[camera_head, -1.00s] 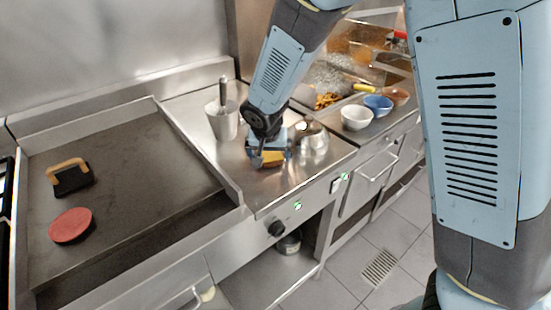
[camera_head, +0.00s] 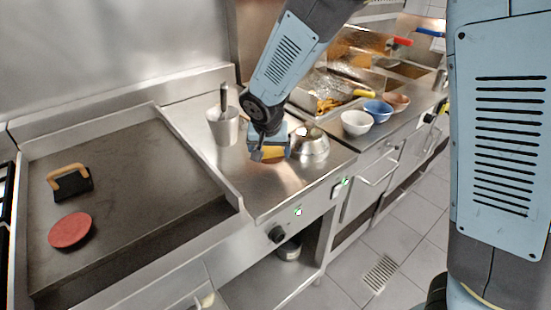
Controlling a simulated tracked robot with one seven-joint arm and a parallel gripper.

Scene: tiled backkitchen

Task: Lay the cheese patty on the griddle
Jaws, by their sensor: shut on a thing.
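The griddle (camera_head: 135,195) is a dark flat plate with raised steel sides at the left. A red round patty (camera_head: 70,230) lies on its front left part. My gripper (camera_head: 270,152) is over the steel counter, right of the griddle. It is shut on the yellow-orange cheese patty (camera_head: 268,154), which shows at the lower end of the fingers. Most of the patty is hidden by the gripper. I cannot tell how high it is above the counter.
A black press with a wooden handle (camera_head: 69,181) stands on the griddle. A steel pot with a utensil (camera_head: 223,127) is behind my gripper, and a shiny metal bowl (camera_head: 312,146) is close right. White (camera_head: 356,122) and blue (camera_head: 378,110) bowls stand further right. The griddle's middle is free.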

